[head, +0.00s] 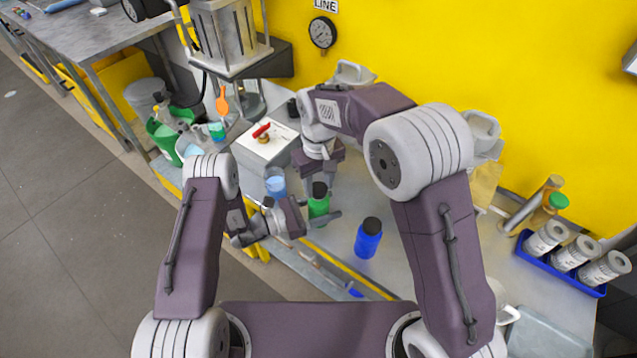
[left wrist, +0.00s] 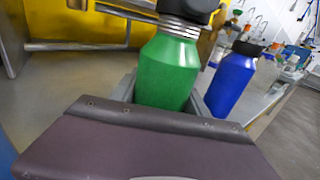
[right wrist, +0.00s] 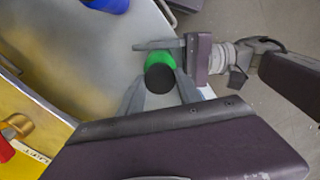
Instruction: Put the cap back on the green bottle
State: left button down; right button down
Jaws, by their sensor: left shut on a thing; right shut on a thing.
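The green bottle (head: 318,205) stands upright at the work table's front, also large in the left wrist view (left wrist: 168,72). My left gripper (head: 319,217) is shut around its body from the side. The black cap (right wrist: 159,78) is directly over the bottle's mouth, and also shows in the head view (head: 320,189). My right gripper (right wrist: 159,82) is shut on the cap from above, one finger on each side. In the left wrist view silvery neck threads (left wrist: 182,27) show below the cap. Whether the cap touches the neck is unclear.
A blue bottle with a black lid (head: 368,240) stands right of the green one. A clear blue beaker (head: 275,183) and a grey box with a red-handled valve (head: 264,148) are to the left. A blue tray (head: 558,273) of white jars is far right.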

jog(key=shift+f, duration=0.6)
jog(key=m, duration=0.5)
jog(key=shift+m, duration=0.4)
jog(key=m, duration=0.9)
jog(key=shift+m, duration=0.3)
jog(key=m, duration=0.9)
jog(key=shift+m, duration=0.3)
jog(key=m, duration=0.7)
jog(key=shift+m, duration=0.3)
